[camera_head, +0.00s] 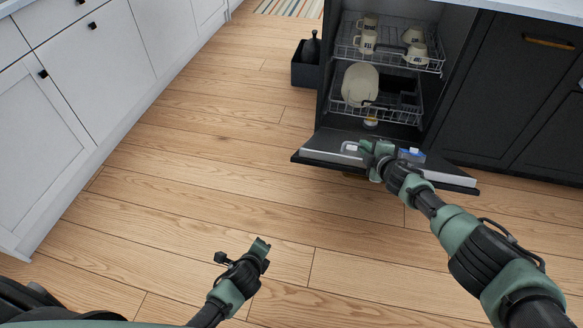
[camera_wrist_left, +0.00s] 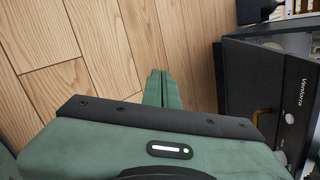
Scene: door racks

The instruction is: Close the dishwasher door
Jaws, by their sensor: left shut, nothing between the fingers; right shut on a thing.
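The black dishwasher (camera_head: 331,92) stands open in the dark cabinets at upper right. Its door (camera_head: 455,182) is folded down, nearly flat above the floor, with its grey inner side up. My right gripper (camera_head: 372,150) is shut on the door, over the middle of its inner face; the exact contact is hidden. My left gripper (camera_head: 263,246) is shut and empty above the floor, away from the door. In the left wrist view its closed fingers (camera_wrist_left: 160,86) show, with a black lettered panel of the door (camera_wrist_left: 270,80) to the right.
The upper rack (camera_head: 390,57) holds several cups and the lower rack (camera_head: 395,112) holds plates; both sit inside. A black bin (camera_head: 304,73) with a dark bottle stands left of the dishwasher. White cabinets (camera_head: 100,50) line the left. The wooden floor between is clear.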

